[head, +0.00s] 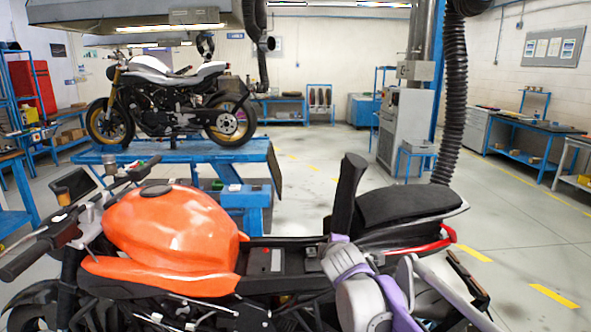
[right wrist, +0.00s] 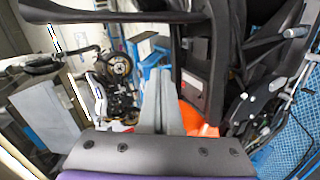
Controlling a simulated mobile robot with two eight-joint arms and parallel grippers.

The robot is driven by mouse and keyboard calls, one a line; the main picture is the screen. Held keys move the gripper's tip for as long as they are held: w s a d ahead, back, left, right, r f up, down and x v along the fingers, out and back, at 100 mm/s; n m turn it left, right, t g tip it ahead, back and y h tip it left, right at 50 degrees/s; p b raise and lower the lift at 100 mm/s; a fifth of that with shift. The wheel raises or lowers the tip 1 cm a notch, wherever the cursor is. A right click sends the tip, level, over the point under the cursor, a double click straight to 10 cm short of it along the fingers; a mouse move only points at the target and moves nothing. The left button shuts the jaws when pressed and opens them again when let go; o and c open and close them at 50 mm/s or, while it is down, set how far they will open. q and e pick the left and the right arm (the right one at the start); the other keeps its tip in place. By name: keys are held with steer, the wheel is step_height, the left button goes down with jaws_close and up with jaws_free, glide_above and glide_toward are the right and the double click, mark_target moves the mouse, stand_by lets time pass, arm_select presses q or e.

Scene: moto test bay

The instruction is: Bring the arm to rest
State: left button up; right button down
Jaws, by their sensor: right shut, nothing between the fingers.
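My right arm (head: 365,300), grey and purple, rises from the lower edge of the head view, in front of the orange motorcycle's open seat area. In the right wrist view my right gripper (right wrist: 162,90) has its grey fingers together, with nothing between them. The orange motorcycle (head: 170,228) stands close in front of me. Its black seat part (head: 347,190) stands upright, above an open compartment (head: 262,262) with a small red spot. The compartment also shows in the right wrist view (right wrist: 192,88), beside the fingers. My left gripper is in neither view.
A white and black motorcycle (head: 165,95) stands on a blue lift table (head: 200,150) behind. The rear seat (head: 400,205) and tail are close to my right arm. A black hose (head: 453,95) hangs at the right. Open floor (head: 510,220) lies right of the bike.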

steer(key=s+d+f+m+g, duration=0.2)
steer(key=s+f+m, duration=0.3)
steer(key=s, duration=0.7)
steer(key=s+d+f+m+g, duration=0.2)
steer(key=s+f+m, duration=0.3)
steer(key=s+f, duration=0.5)
steer(key=s+d+f+m+g, duration=0.3)
steer(key=s+f+m, duration=0.3)
steer(key=s, duration=0.9)
steer(key=shift+d+f, duration=0.7)
steer(key=shift+d, duration=0.05)
